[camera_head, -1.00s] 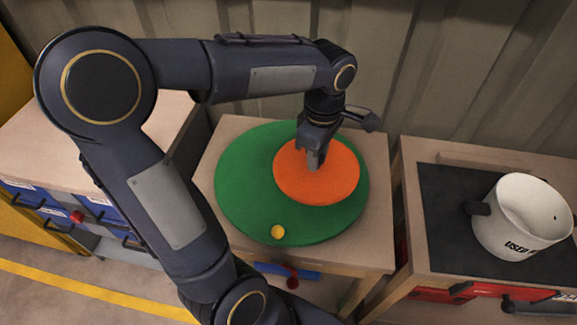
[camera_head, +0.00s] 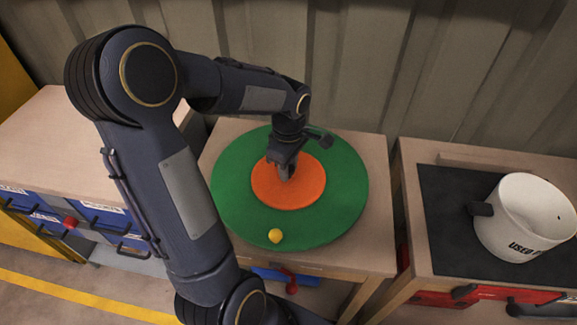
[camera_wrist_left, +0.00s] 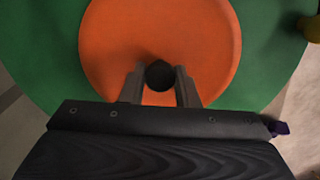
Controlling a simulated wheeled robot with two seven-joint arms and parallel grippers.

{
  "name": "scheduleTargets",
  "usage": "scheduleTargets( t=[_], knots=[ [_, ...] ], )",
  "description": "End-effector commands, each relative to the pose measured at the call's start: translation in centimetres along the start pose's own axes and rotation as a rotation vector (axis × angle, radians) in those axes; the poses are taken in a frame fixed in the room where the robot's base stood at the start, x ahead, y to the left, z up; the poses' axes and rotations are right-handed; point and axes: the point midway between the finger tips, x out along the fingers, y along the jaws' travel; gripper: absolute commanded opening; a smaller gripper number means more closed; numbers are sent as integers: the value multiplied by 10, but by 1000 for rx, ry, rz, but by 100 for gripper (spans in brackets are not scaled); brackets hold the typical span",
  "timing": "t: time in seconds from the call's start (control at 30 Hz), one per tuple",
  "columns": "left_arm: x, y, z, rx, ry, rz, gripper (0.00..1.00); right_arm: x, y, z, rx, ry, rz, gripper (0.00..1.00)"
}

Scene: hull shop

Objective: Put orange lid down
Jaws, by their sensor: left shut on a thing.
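The orange lid (camera_head: 306,190) is a flat round disc above or on the green round disc (camera_head: 344,199) on the middle table. My left gripper (camera_head: 286,172) comes down over the lid's middle and is shut on its dark knob. In the left wrist view, the two fingers stand either side of the round dark knob (camera_wrist_left: 159,75), with the orange lid (camera_wrist_left: 120,45) spreading around it and the green disc (camera_wrist_left: 270,60) beyond. I cannot tell whether the lid touches the green disc. My right gripper is not in view.
A small yellow ball-like knob (camera_head: 275,236) sits near the green disc's front edge. A white pot (camera_head: 520,215) with a dark handle stands on the dark mat (camera_head: 447,230) of the right table. Another table with blue drawers (camera_head: 85,215) is at left. A corrugated wall rises behind.

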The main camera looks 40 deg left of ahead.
Motion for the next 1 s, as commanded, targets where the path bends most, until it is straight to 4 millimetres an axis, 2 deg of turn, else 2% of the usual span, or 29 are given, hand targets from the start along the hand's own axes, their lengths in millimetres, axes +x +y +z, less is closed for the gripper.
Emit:
scheduleTargets(
  t=[0.23, 0.27, 0.4, 0.73, 0.87, 1.0],
  knots=[
    [4, 0, 0, 0, 0, 1, 5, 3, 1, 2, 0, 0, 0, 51],
    [3, 0, 0, 0, 0, 1, 30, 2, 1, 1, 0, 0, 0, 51],
    [2, 0, 0, 0, 0, 1, 49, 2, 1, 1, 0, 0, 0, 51],
    [-1, 0, 0, 0, 0, 1, 50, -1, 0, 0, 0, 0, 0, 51],
    [-16, 1, 0, 1, 1, 6, 50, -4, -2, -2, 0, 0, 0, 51],
    [-46, 1, 0, 1, 1, 7, 50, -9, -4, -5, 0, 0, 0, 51]
  ],
)
